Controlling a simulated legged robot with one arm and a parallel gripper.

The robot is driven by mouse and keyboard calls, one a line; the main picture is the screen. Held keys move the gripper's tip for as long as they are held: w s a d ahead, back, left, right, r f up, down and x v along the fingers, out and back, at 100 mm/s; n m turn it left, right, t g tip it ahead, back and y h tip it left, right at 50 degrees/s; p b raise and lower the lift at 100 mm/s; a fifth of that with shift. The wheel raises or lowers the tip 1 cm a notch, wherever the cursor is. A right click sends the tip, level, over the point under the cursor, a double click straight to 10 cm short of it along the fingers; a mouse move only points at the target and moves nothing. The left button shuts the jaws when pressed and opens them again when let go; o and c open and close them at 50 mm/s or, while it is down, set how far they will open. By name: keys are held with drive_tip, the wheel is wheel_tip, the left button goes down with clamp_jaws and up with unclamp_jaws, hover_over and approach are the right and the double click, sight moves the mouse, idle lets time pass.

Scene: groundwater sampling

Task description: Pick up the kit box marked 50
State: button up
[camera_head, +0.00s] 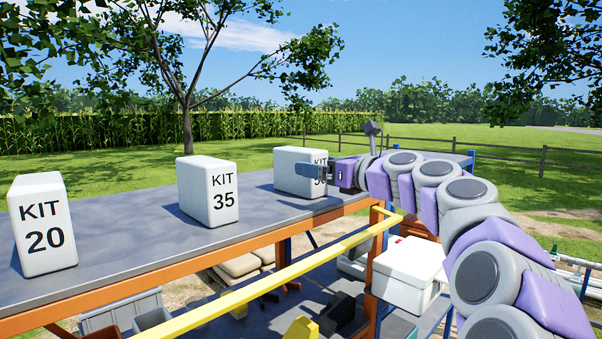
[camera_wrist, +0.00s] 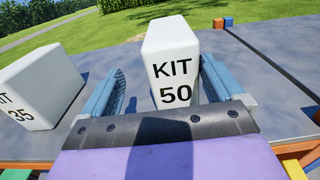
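The white kit box marked 50 (camera_head: 296,170) stands upright on the grey table top, third from the left in the head view. In the wrist view the kit box marked 50 (camera_wrist: 170,52) stands between my two blue-grey fingers, its label facing me. My gripper (camera_wrist: 162,85) is open. A gap shows between the left finger and the box; the right finger is close to the box's side, and I cannot tell whether it touches. In the head view my gripper (camera_head: 318,170) covers part of the box's label.
The kit box marked 35 (camera_head: 208,190) stands left of the 50 box, and the kit box marked 20 (camera_head: 42,224) farther left. The grey table top (camera_head: 130,222) is clear between them. A yellow rail (camera_head: 270,282) runs in front, with a white case (camera_head: 410,272) below my arm.

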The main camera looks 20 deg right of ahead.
sight(324, 163)
drive_tip(key=shift+w+a+r, duration=0.1)
drive_tip(key=shift+w+a, duration=0.5)
drive_tip(key=shift+a, duration=0.25)
drive_tip(key=w+d, duration=0.1)
drive_tip(key=d, duration=0.1)
drive_tip(key=w+d, duration=0.1)
drive_tip(key=d, duration=0.1)
drive_tip(key=shift+w+d, duration=0.1)
drive_tip(key=shift+w, duration=0.2)
drive_tip(key=w+a, duration=0.2)
drive_tip(key=a, duration=0.1)
drive_tip(key=w+a, duration=0.1)
drive_tip(key=shift+a, duration=0.15)
drive_tip(key=shift+s+a+r, duration=0.15)
drive_tip(key=shift+s+a, duration=0.05)
drive_tip(key=shift+a, duration=0.15)
drive_tip(key=d, duration=0.3)
drive_tip(key=shift+f, duration=0.2)
drive_tip(key=c, duration=0.4)
drive_tip(key=shift+d, duration=0.4)
drive_tip(key=c, duration=0.4)
drive_tip(key=shift+a, duration=1.15)
drive_tip(key=c, duration=0.4)
drive_tip(key=shift+a+r, duration=0.15)
drive_tip(key=shift+a, duration=0.3)
